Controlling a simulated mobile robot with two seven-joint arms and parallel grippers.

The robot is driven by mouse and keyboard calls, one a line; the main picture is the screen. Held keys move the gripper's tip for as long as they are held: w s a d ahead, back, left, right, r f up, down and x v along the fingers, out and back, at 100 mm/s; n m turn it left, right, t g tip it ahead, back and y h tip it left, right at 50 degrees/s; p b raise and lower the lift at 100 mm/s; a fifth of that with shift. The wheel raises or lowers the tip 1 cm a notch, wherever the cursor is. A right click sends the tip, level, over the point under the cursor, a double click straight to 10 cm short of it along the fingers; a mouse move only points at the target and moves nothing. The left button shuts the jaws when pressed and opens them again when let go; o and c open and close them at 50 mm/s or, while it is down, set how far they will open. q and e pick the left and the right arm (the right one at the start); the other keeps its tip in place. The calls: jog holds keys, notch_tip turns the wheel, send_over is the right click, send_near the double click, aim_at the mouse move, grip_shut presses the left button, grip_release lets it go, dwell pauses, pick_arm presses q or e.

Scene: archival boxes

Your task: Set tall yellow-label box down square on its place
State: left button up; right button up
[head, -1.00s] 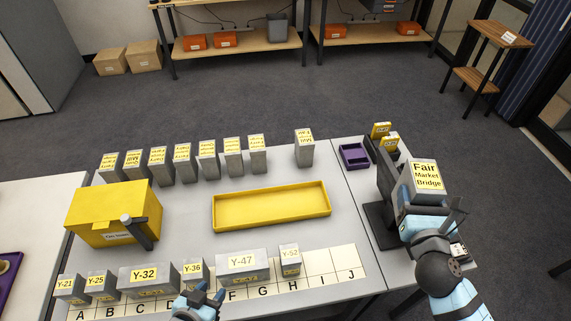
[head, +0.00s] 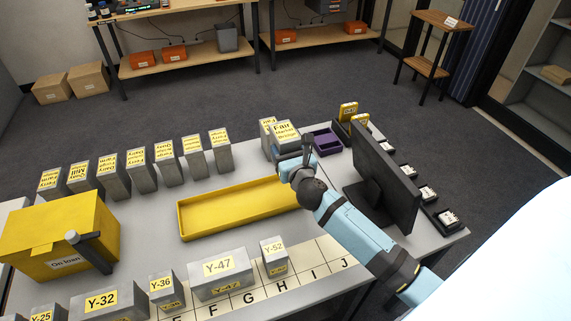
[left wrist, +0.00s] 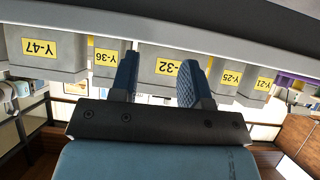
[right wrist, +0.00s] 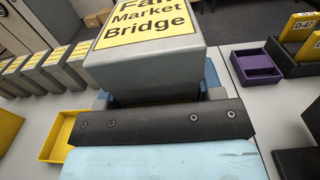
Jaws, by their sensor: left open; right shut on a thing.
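The tall grey box with the yellow "Fair Market Bridge" label (head: 286,133) is in my right gripper (head: 301,158). It also fills the top of the right wrist view (right wrist: 150,68), where the gripper (right wrist: 158,92) is shut on it. In the head view it appears upright beside another tall yellow-label box (head: 266,127), partly hidden behind it. I cannot tell whether they touch or whether its bottom rests on the table. A row of tall yellow-label boxes (head: 165,165) stands to the left, beyond a gap. My left gripper (left wrist: 158,75) is open and empty near the Y-32 box (left wrist: 160,62).
A yellow tray (head: 190,235) lies in front of the held box. A purple bin (head: 326,142) and a black monitor (head: 385,180) stand to its right. Low grey boxes, including Y-47 (head: 218,275), line the lettered strip (head: 290,284). A yellow case (head: 40,240) is at left.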

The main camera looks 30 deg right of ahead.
jog(key=shift+w+d+f+b, duration=0.25)
jog(key=shift+d+f+b, duration=0.15)
jog(key=shift+f, duration=0.35)
jog(key=shift+f+b, duration=0.35)
notch_tip(320, 180, down, 5)
jog(key=b, duration=0.5)
notch_tip(320, 180, down, 4)
jog(key=b, duration=0.5)
jog(key=shift+f+b, duration=0.25)
jog(key=shift+b, duration=0.05)
pick_arm(q)
notch_tip(320, 180, down, 8)
jog(key=w+d, duration=0.1)
jog(key=shift+d, duration=0.2)
pick_arm(e)
jog(key=shift+f, duration=0.15)
pick_arm(q)
jog(key=shift+s+a, duration=0.1)
jog(key=shift+a, duration=0.05)
jog(key=shift+f+b, duration=0.45)
jog(key=shift+b, duration=0.05)
pick_arm(e)
jog(key=shift+f, duration=0.6)
pick_arm(q)
jog(key=shift+f, duration=0.15)
pick_arm(e)
jog(key=shift+s+f, duration=0.1)
jog(key=shift+f, duration=0.25)
